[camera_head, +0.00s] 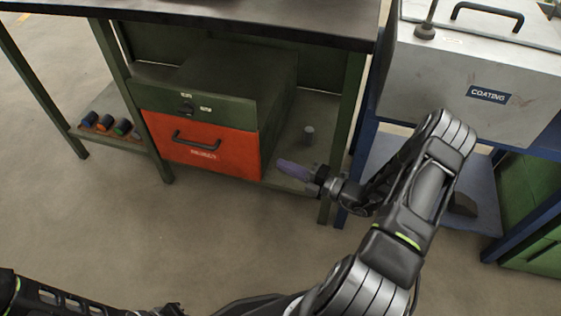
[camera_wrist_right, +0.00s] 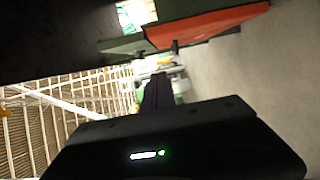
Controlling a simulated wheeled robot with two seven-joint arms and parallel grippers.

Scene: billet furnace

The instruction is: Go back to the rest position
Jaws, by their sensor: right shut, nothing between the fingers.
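My right arm reaches up and left from the bottom of the head view. No contact with the furnace is clear. In the right wrist view the closed dark fingers (camera_wrist_right: 158,92) show in the middle. Part of my left arm (camera_head: 45,298) shows at the bottom left; its gripper is not visible.
A green furnace box (camera_head: 270,75) stands under a dark-topped workbench (camera_head: 300,20). A small grey cylinder (camera_head: 308,135) stands on the lower shelf. A grey coating box (camera_head: 480,70) sits on a blue stand at right. The floor (camera_head: 150,235) in front is clear.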

